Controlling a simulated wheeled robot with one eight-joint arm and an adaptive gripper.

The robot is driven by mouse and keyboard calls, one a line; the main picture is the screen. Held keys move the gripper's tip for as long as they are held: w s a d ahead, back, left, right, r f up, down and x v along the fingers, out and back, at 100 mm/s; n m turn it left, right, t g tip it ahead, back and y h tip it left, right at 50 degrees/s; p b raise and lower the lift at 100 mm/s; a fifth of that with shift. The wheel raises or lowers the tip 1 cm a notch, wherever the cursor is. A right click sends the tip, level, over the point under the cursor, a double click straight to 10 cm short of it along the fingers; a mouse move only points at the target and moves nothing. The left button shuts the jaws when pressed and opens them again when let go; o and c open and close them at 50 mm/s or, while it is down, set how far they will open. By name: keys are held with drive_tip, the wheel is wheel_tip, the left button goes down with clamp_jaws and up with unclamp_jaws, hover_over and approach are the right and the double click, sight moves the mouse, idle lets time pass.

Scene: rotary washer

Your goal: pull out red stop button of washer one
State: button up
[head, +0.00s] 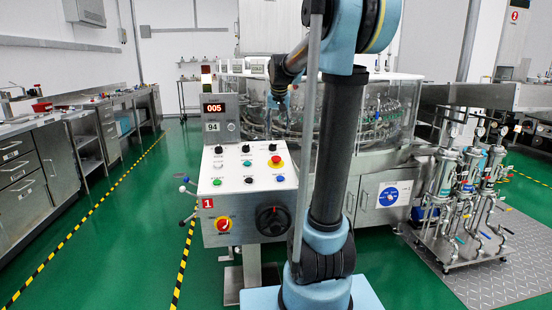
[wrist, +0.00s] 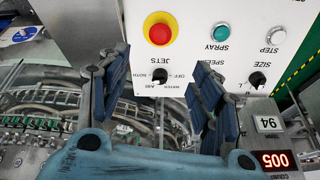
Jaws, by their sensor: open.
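The red stop button (head: 276,160) sits on a yellow ring at the right of the sloped white control panel (head: 232,170) of washer one, marked with a red "1" label (head: 207,203). In the wrist view the stop button (wrist: 159,30) is at top centre and the panel appears upside down. My gripper (head: 281,103) is above and behind the panel in the head view, partly hidden by my arm. In the wrist view my gripper (wrist: 161,66) is open and empty, its two blue-padded fingers spread either side below the button, apart from it.
A green button (wrist: 220,32) and black knobs, including the jets knob (wrist: 159,75), sit near the stop button. A display box (head: 214,110) reading 005 stands behind the panel's left. Green floor at left is clear.

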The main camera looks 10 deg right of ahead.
sight(276, 157)
drive_tip(key=x, duration=1.7)
drive_tip(key=shift+w+f, duration=0.1)
drive_tip(key=shift+f, duration=0.1)
